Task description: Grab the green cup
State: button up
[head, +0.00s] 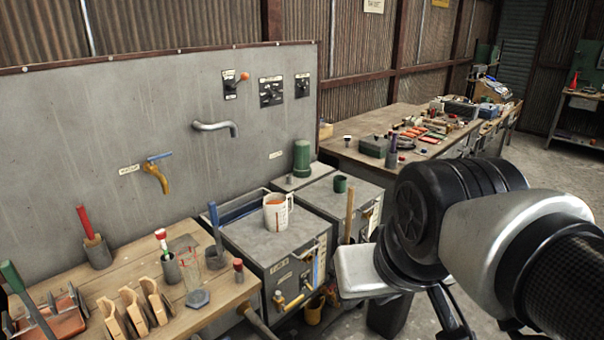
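A small dark green cup (340,184) stands upright on top of a grey metal cabinet in the middle of the head view. A taller green cylinder (301,158) stands behind it to the left, near the panel wall. My arm reaches in from the right edge, and its large black wrist joint is to the right of the green cup and nearer the camera. Thin black parts that may belong to my gripper show below the wrist at the bottom edge. Its fingertips are not clearly visible, so I cannot see whether it is open. The green cup stands apart from my arm.
A white measuring jug (278,212) with orange contents stands on the nearer grey cabinet. A wooden handle (349,214) rises in front of the cup's cabinet. A wooden bench (225,293) with tools is at lower left. A cluttered table (362,160) stands behind.

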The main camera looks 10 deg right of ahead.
aim_at(340, 184)
jog(key=z, duration=0.35)
jog(key=i+l+u, duration=0.2)
jog(key=i+l, duration=0.2)
jog(key=i+l+u, duration=0.2)
jog(key=i+l, duration=0.2)
jog(key=l, duration=0.25)
jog(key=i+l+u, duration=0.2)
jog(key=i+l, duration=0.25)
jog(key=i+l+u, duration=0.25)
jog(key=i+l, duration=0.2)
jog(key=l, duration=0.2)
